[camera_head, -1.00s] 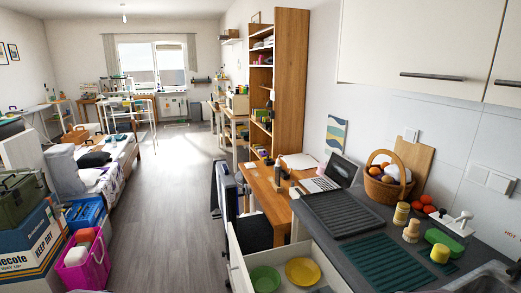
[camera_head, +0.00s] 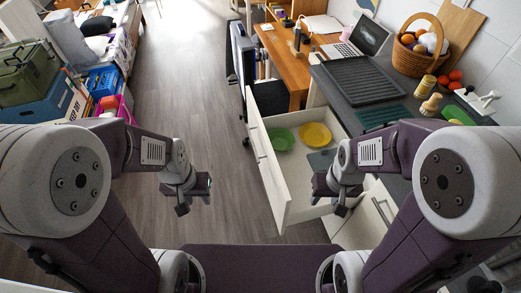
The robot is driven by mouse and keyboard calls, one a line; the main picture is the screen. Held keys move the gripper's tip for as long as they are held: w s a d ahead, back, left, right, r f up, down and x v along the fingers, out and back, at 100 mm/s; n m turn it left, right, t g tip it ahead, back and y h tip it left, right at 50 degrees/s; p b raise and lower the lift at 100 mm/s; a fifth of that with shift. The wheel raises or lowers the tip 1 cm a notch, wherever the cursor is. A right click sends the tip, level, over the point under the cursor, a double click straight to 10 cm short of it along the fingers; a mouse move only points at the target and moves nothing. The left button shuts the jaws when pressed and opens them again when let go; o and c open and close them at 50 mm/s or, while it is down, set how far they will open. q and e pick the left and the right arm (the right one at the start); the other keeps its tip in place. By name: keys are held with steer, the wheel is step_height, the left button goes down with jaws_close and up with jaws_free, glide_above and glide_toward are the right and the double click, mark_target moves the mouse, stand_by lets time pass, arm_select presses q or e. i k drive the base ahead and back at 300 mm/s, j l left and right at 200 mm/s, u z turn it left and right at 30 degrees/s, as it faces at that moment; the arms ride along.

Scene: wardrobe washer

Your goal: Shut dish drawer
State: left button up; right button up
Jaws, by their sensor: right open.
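The dish drawer (camera_head: 267,172) is pulled out from the counter, its white front facing left. A green plate (camera_head: 281,140) and a yellow plate (camera_head: 314,135) lie inside. My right gripper (camera_head: 328,203) is open and empty, near the drawer's near end; whether it touches the drawer cannot be told. My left gripper (camera_head: 195,203) appears open and empty, above the floor to the left of the drawer front, apart from it.
The dark counter (camera_head: 338,99) holds a black drying mat, a basket (camera_head: 420,58) and small items. A wooden desk (camera_head: 289,60) with a laptop and a chair stand beyond the drawer. Boxes (camera_head: 45,95) line the left. Grey floor (camera_head: 190,90) between is clear.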

mark_target(288, 175)
steer(key=i+j+z, duration=0.1)
steer(key=z, duration=0.3)
steer(key=i+j+z, duration=0.1)
steer(key=z, duration=0.25)
steer(key=j+z, duration=0.2)
steer(key=z, duration=0.2)
steer(key=i, duration=0.05)
